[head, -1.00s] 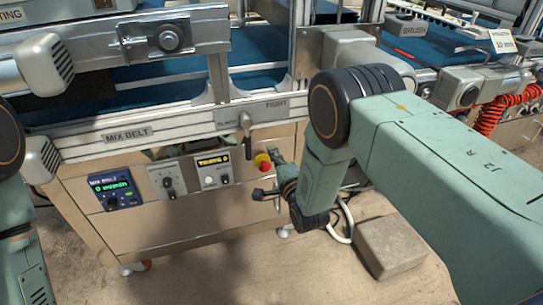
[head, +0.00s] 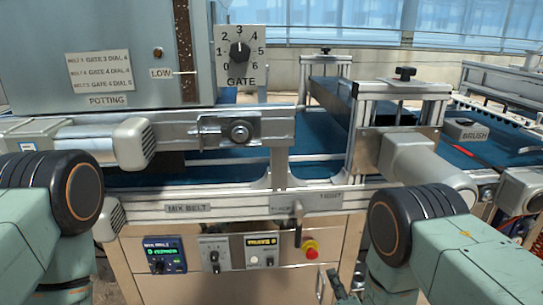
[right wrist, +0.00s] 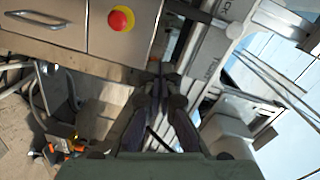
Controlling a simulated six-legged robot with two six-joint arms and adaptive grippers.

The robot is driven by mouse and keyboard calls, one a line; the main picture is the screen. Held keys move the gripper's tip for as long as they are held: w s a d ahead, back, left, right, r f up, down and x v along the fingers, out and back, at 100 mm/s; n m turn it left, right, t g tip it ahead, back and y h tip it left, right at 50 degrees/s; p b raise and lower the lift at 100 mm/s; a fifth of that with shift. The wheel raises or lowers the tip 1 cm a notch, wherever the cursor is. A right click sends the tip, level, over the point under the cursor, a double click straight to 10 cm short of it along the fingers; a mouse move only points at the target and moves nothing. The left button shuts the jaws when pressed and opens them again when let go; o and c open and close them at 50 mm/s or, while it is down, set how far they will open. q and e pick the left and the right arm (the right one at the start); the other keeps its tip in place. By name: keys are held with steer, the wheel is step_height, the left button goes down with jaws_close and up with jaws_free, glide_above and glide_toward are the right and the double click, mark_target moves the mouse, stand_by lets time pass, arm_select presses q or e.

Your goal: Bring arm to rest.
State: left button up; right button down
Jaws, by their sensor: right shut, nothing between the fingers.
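My right arm comes in from the right in the head view, its green links bent downward at a black joint. My right gripper (head: 340,288) shows only partly at the bottom edge, low in front of the machine's cabinet. In the right wrist view the right gripper (right wrist: 161,78) has its dark fingers together at the tips, with nothing held. The red stop button (right wrist: 121,18) is beyond the fingertips and to the left, apart from them. My left arm shows at the left edge of the head view; its gripper is out of frame.
The mix belt frame (head: 230,205) runs across in front of me, with a control panel (head: 165,254), a lever (head: 298,225) and a red stop button (head: 311,249) below. A gate dial (head: 240,52) stands above. A brush block (head: 466,129) is at right.

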steer(key=s+d+f+n+g+h, duration=0.1)
steer(key=s+d+f+n+g, duration=0.1)
steer(key=s+f+n+g, duration=0.55)
steer(key=s+d+f+n+g, duration=0.15)
steer(key=s+f, duration=0.35)
steer(key=s, duration=0.5)
steer(key=s+r+n+g, duration=0.2)
steer(key=s+g, duration=0.2)
steer(key=s, duration=0.5)
steer(key=s+d+r+n+g+p, duration=0.1)
steer(key=s+g, duration=0.3)
steer(key=s, duration=0.6)
steer(key=shift+d+r+n, duration=0.3)
steer(key=shift+r+n, duration=0.4)
steer(key=shift+r, duration=0.2)
